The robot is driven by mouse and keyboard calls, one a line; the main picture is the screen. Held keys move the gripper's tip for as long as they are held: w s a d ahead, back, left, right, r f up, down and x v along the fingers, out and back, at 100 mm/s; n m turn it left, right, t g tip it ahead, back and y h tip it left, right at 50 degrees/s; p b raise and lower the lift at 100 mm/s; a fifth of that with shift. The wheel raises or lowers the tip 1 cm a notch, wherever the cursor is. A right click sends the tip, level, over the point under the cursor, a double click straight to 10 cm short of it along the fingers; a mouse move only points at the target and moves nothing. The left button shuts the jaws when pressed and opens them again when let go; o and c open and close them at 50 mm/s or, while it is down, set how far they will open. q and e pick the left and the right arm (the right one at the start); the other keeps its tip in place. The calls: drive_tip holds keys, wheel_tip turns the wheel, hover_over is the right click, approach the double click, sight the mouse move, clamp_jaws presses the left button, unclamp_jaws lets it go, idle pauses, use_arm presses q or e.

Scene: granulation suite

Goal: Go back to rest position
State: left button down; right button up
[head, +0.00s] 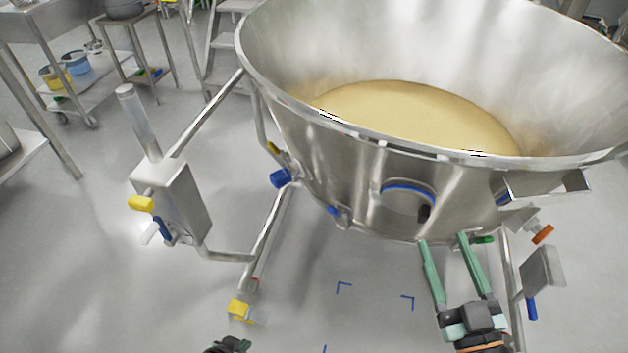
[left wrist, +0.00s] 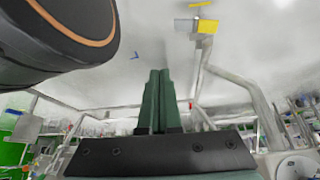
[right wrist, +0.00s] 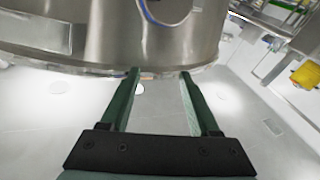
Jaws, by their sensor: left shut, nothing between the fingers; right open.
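My right gripper (head: 447,245) is at the lower right of the head view, its two green fingers spread and empty. They point toward the lower wall of the large steel bowl (head: 330,170). In the right wrist view the open fingertips (right wrist: 160,72) appear at the bowl's lower edge (right wrist: 110,40); I cannot tell whether they touch it. My left gripper (head: 228,345) shows only as a small dark and green part at the bottom edge of the head view. In the left wrist view its green fingers (left wrist: 158,75) are together with nothing between them.
The bowl holds pale yellow material (head: 410,115). A steel post box (head: 172,200) with a yellow knob stands on the left frame leg. A bracket with an orange knob (head: 542,234) is right of my right gripper. Blue floor marks (head: 343,286) lie on clear floor between the grippers.

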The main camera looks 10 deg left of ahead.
use_arm(q)
drive_tip(key=d+r+t+p, duration=0.1)
drive_tip(key=r+p, duration=0.5)
drive_tip(key=r, duration=0.7)
drive_tip(key=d+r+t+h+p, duration=0.1)
drive_tip(key=d+r+p, duration=0.3)
drive_tip(key=r, duration=1)
drive_tip(key=t+p, duration=0.1)
drive_tip(key=p, duration=0.1)
drive_tip(key=shift+s+r+p, duration=0.2)
drive_tip(key=shift+p, duration=0.1)
use_arm(e)
drive_tip(key=s+d+f+m+g+h, duration=0.2)
drive_tip(key=s+f+m+g+h, duration=0.1)
drive_tip(key=s+f+g, duration=0.6)
wheel_tip(320, 180, down, 4)
drive_tip(key=shift+s+r+m+g+h, duration=0.2)
drive_tip(key=shift+s+m+g+h, duration=0.1)
drive_tip(key=shift+g, duration=0.1)
